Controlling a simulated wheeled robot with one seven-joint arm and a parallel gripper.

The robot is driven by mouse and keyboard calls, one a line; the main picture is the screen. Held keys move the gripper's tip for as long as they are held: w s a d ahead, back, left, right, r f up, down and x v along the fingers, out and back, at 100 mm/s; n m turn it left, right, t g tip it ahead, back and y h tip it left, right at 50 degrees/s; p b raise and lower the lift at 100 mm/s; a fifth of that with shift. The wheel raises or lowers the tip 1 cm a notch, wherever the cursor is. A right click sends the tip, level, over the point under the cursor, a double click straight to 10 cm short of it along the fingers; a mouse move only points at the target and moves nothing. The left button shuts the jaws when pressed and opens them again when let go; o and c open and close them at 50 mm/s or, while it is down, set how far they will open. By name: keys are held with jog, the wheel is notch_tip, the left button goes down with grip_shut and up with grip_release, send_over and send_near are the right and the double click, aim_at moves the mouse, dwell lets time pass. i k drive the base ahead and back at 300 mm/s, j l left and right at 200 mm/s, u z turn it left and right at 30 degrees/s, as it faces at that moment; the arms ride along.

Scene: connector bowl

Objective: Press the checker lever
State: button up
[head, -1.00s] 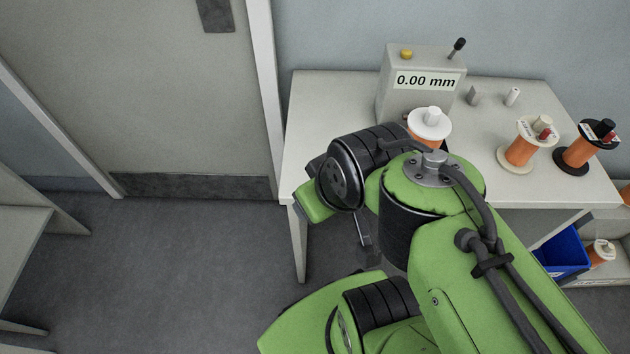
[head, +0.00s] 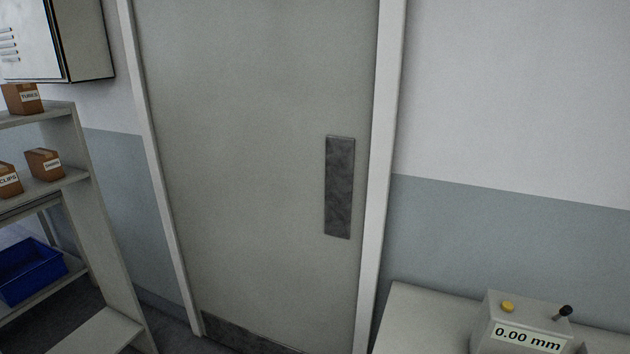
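The checker (head: 487,333) is a grey box at the bottom right of the head view, standing on a pale table. Its display (head: 527,338) reads 0.00 mm. The checker lever (head: 564,312) is a short dark stick with a black knob at the right of the box top, leaning to the right. A yellow button (head: 507,306) sits at the left of the top. The lower part of the checker is cut off by the frame edge. My gripper and arm are not in view.
The pale table (head: 415,308) shows only its back left part. A closed grey door (head: 250,150) with a dark plate (head: 340,187) fills the middle. At left a shelf (head: 95,200) holds brown boxes (head: 44,163) and a blue bin (head: 30,270). A wall cabinet (head: 60,40) hangs above.

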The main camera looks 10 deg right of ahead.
aim_at(566, 310)
jog(key=z, duration=1.7)
jog(key=i+l+u, duration=0.1)
jog(key=u, duration=0.2)
jog(key=i+l+u, duration=0.1)
jog(key=u, duration=0.25)
jog(key=i+l+u, duration=0.1)
jog(key=u, duration=0.2)
jog(key=i+l+u, duration=0.15)
jog(key=u, duration=0.15)
